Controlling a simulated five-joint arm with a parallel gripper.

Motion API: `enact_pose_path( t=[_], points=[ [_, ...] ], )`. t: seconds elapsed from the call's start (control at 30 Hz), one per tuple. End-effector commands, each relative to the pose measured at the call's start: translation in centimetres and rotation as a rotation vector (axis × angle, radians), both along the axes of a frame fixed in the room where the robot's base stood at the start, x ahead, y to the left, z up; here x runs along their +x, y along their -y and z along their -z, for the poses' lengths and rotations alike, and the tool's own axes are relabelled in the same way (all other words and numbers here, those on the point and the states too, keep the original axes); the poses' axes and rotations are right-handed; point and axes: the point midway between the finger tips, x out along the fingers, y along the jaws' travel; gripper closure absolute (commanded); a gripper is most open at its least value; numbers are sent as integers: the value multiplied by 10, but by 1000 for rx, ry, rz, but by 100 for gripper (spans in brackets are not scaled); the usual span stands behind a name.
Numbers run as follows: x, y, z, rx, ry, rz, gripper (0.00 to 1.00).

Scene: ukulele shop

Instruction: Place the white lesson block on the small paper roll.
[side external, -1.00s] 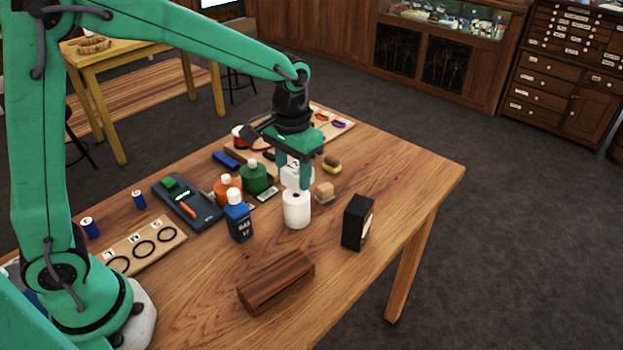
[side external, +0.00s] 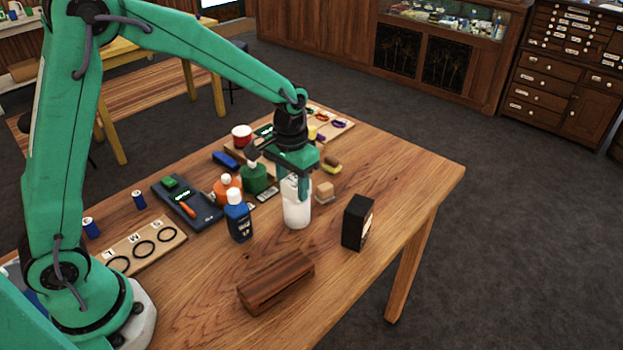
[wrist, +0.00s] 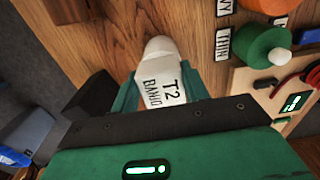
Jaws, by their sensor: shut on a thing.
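The white lesson block (wrist: 166,92), marked "T2 BANJO" in the wrist view, is between the fingers of my gripper (side external: 296,188). My gripper is shut on it and points down. The small white paper roll (side external: 297,215) stands upright on the table directly below the block. It also shows just past the block in the wrist view (wrist: 157,47). In the side view the block (side external: 289,187) overlaps the roll's top edge, and the fingers partly hide both. I cannot tell for sure whether block and roll touch.
A blue bottle (side external: 238,218), an orange bottle (side external: 226,190) and a green bottle (side external: 253,178) stand close on the left. A black box (side external: 357,222) stands to the right. A dark wooden block (side external: 276,282) lies in front. A small tan block (side external: 325,191) sits just right of the roll.

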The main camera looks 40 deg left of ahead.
Motion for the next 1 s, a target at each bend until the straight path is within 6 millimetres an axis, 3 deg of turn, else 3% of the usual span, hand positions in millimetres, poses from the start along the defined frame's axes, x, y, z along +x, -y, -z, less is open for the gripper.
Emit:
enact_pose_path(
  t=[0.4, 0.43, 0.53, 1.0],
  points=[
    [0, 0, 4, 0, 0, 0, 78],
    [0, 0, 4, 0, 0, 0, 53],
    [0, 0, 4, 0, 0, 0, 33],
    [0, 0, -2, 0, 1, 0, 33]
  ],
)
